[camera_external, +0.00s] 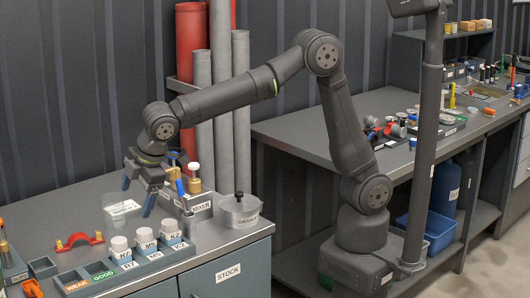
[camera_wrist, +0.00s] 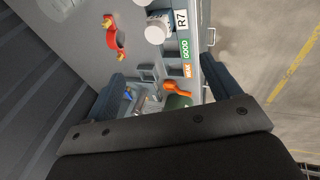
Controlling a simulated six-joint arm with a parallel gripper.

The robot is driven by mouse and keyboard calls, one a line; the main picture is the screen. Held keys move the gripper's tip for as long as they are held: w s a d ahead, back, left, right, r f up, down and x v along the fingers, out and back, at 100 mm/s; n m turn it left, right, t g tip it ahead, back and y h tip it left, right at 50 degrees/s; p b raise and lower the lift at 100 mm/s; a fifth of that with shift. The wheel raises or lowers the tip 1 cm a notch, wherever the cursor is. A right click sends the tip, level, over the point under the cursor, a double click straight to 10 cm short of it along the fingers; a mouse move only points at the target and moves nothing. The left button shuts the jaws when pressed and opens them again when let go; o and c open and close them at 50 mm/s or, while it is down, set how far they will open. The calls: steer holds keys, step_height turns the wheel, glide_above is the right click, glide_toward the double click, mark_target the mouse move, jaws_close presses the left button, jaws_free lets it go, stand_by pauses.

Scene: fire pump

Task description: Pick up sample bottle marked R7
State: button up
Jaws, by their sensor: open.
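The sample bottle marked R7 (camera_external: 122,257) is a white bottle with a white lid. It stands upright at the left end of a row of three similar bottles in a grey rack (camera_external: 152,266). In the wrist view, a white-lidded bottle (camera_wrist: 156,33) stands beside the R7 rack label (camera_wrist: 181,18), near the top of the picture. My gripper (camera_external: 137,197) points down with its blue fingers apart and nothing between them. It is above and behind the row. The fingers also show in the wrist view (camera_wrist: 163,85), spread wide.
The M5 bottle (camera_external: 146,242) and another bottle (camera_external: 170,233) stand close to the right of R7.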

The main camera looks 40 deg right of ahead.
steer(key=shift+c, duration=1.2)
steer(key=g+y, duration=0.4)
glide_toward(123, 239)
steer(key=x, duration=0.7)
steer(key=shift+s+a, duration=0.15)
steer(key=shift+a, duration=0.25)
steer(key=shift+w+d+f+x, duration=0.1)
steer(key=shift+x, duration=0.75)
steer(key=shift+w+d+f+x, duration=0.1)
steer(key=shift+d+x, duration=0.05)
steer(key=shift+x, duration=0.7)
steer(key=shift+w+d+x, duration=0.1)
steer(key=shift+x, duration=0.75)
steer(key=shift+c, duration=0.5)
steer(key=c, duration=1.1)
